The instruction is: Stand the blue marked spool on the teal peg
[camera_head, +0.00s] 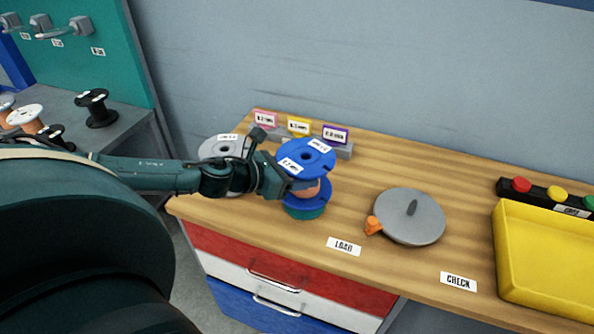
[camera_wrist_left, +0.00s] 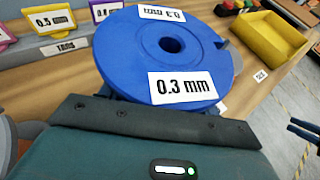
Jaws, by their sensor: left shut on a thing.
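The blue spool (camera_head: 312,152) stands upright, with copper-coloured winding between two blue flanges. Its top flange has a centre hole and white labels; one reads 0.3 mm in the left wrist view (camera_wrist_left: 165,50). My left gripper (camera_head: 303,186) is shut on the spool from the left, between the flanges. A teal round part (camera_head: 304,214) shows just under the lower flange. The spool hides the rest of it, so I cannot tell whether the peg is inside the spool or whether they touch. Two dark bars at the right edge of the left wrist view may be my right gripper.
A grey disc with an orange knob (camera_head: 408,216) lies right of the spool. A yellow tray (camera_head: 545,300) and a button bar (camera_head: 545,195) are farther right. A grey spool (camera_head: 222,150) and label cards (camera_head: 299,126) stand behind. Bare wood lies around the LOAD label (camera_head: 344,246).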

